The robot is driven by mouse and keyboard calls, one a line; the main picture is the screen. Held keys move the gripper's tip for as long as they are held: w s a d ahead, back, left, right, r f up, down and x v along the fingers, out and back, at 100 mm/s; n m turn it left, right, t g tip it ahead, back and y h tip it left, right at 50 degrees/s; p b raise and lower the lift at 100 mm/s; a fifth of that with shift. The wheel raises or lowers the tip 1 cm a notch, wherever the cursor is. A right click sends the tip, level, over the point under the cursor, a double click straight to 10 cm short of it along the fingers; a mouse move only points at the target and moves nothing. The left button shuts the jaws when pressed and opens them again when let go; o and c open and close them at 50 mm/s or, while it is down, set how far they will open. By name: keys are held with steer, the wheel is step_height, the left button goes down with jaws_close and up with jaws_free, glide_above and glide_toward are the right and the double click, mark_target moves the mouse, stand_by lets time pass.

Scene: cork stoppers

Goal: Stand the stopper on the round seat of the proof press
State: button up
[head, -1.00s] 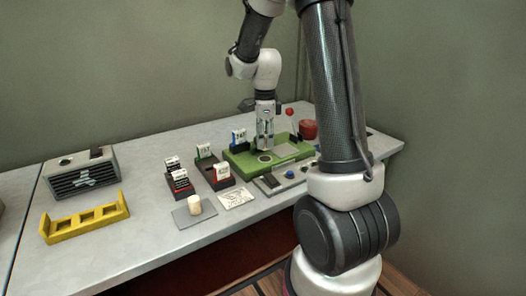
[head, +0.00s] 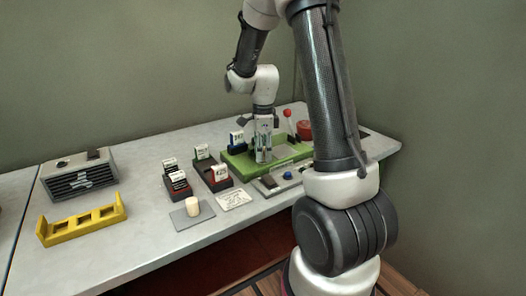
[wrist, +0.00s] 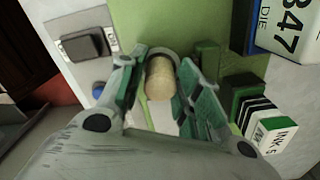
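The proof press (head: 238,167) is the green base at the back right of the bench. My gripper (head: 263,157) points down over its left part. In the wrist view, my gripper (wrist: 163,72) is shut on a tan cork stopper (wrist: 161,80), one green-padded finger on each side. The round seat (wrist: 163,51) shows as a pale and dark rim just beyond the stopper's far end. The stopper is upright over the seat; I cannot tell whether it touches it. In the head view my fingers hide the stopper and seat.
A cream cylinder (head: 193,207) stands on a grey plate at the front, beside a printed card (head: 234,199). Dark holders with labelled blocks (head: 179,186) stand left of the press. A red-knobbed lever (head: 286,113) rises behind it. A yellow rack (head: 83,221) lies far left.

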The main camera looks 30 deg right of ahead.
mark_target(263, 148)
steer(key=s+a+r+n+t, duration=0.1)
steer(key=s+r+n, duration=0.15)
steer(key=r, duration=0.55)
steer(key=s+a+r+n, duration=0.1)
steer(key=s+r+n, duration=0.15)
steer(key=r, duration=0.65)
steer(key=s+a+r+n+t, duration=0.1)
steer(key=s+a+n+t, duration=0.2)
steer(key=s+n, duration=1.5)
steer(key=shift+s+r, duration=0.15)
steer(key=shift+s, duration=0.2)
